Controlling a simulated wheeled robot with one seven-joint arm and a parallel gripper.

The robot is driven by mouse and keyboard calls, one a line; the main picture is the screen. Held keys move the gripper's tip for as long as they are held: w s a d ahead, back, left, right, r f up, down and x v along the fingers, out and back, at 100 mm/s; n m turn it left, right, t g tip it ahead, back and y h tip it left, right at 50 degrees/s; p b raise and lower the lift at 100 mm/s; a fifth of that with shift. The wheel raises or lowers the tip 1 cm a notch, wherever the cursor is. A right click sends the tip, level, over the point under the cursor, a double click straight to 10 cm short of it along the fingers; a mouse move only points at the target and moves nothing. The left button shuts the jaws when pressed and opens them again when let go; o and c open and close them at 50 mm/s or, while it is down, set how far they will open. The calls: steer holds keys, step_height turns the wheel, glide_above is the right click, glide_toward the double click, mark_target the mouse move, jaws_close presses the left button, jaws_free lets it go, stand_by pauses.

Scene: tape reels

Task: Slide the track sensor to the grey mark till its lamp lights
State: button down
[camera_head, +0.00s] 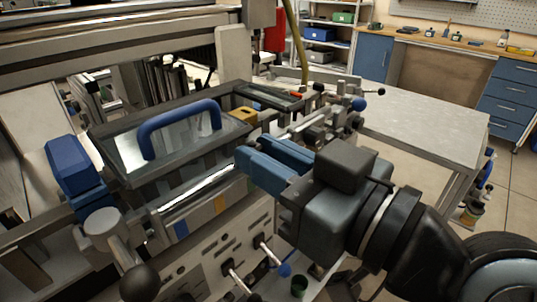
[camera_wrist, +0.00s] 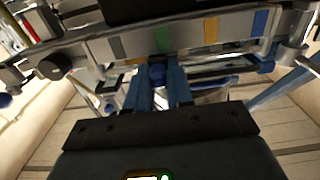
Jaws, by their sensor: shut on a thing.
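The rail (camera_head: 204,212) runs along the front of the machine and carries coloured marks. In the wrist view the grey mark (camera_wrist: 117,47) is left of the green mark (camera_wrist: 163,38), with the orange mark (camera_wrist: 211,30) and blue mark (camera_wrist: 260,22) to the right. My gripper (camera_wrist: 158,72) is shut on a small blue knob (camera_wrist: 157,76), apparently the track sensor's, roughly in line with the green mark. In the head view my gripper (camera_head: 257,151) hides the sensor and the grey mark. I cannot make out the sensor's lamp.
A lidded box with a blue handle (camera_head: 180,128) stands just behind the rail. Levers with black knobs (camera_head: 140,282) stick out in front. Rods and clamps (camera_head: 325,110) crowd the rail's right end. A grey table (camera_head: 430,128) stands beyond.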

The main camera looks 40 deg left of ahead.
steer(key=shift+w, duration=0.1)
steer(key=w, duration=0.2)
steer(key=w+b, duration=0.1)
steer(key=shift+w+d, duration=0.2)
steer(key=shift+w, duration=0.2)
steer(key=c, duration=1.1)
jaws_free()
